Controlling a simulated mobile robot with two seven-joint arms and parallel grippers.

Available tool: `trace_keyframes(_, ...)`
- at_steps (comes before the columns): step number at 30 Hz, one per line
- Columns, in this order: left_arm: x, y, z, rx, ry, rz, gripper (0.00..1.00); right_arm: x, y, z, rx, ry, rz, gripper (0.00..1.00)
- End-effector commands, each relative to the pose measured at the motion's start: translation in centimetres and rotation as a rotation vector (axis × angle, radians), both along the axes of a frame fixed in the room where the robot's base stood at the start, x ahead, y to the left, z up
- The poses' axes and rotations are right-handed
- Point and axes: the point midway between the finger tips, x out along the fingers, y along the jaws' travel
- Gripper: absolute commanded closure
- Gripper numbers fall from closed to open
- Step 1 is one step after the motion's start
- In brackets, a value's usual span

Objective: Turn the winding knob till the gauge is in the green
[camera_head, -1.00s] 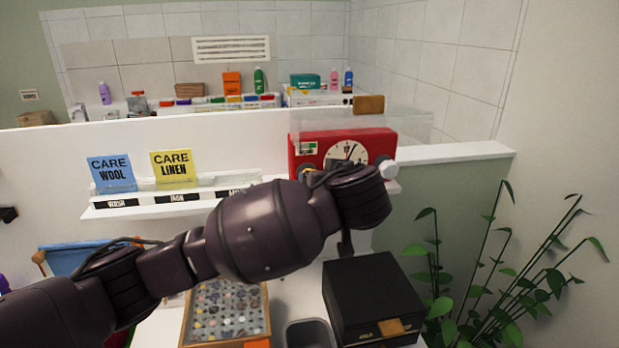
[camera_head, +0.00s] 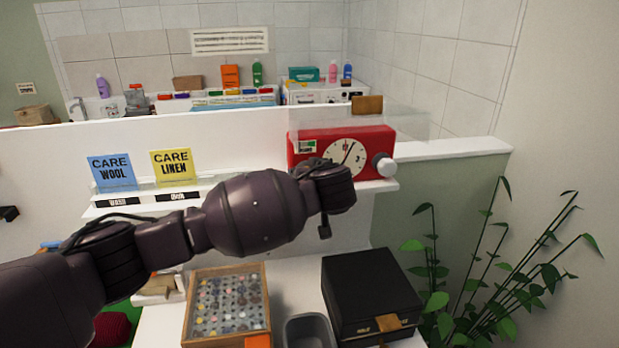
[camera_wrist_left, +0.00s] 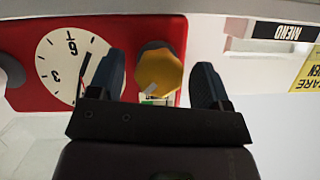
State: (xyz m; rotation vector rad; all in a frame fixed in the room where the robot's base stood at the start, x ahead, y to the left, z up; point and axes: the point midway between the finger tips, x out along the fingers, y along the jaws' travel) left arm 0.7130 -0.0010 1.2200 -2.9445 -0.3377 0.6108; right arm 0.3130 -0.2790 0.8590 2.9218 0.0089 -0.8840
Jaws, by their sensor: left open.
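A red timer box (camera_head: 372,136) with a white round dial (camera_head: 344,157) stands on the white ledge. A white knob (camera_head: 385,166) sits at its right end. A small white-and-green label or window (camera_head: 307,147) is at its upper left. In the left wrist view, the dial (camera_wrist_left: 72,62) is at left and a yellow knob (camera_wrist_left: 172,76) with a pale pointer is beside it. My left gripper (camera_wrist_left: 159,60) is open, one finger on either side of the yellow knob; contact cannot be told. My arm hides this knob in the head view. My right gripper is not in view.
Blue (camera_head: 112,171) and yellow (camera_head: 175,167) care cards stand left on the ledge. Below are a wooden case of small pieces (camera_head: 230,303), a grey bin (camera_head: 309,332) and a black box (camera_head: 370,297). A plant (camera_head: 500,270) stands at right.

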Motion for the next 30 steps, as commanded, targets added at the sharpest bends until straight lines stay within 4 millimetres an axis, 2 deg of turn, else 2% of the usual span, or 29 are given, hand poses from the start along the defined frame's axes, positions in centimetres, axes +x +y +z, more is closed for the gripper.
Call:
trace_keyframes(2, -0.01, -0.01, 0.02, 0.0, 0.0, 0.0, 0.29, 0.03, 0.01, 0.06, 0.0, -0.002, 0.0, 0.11)
trace_keyframes(12, -0.03, -0.01, 0.03, 0.0, 0.0, 0.0, 0.78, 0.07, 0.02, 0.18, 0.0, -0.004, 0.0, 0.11)
trace_keyframes(23, -0.07, -0.11, -0.08, 0.057, 0.012, 0.001, 0.78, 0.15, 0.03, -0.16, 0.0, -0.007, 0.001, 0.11)
trace_keyframes(30, -0.08, -0.2, -0.19, 0.214, 0.045, 0.0, 0.78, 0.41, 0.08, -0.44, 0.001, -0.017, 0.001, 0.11)
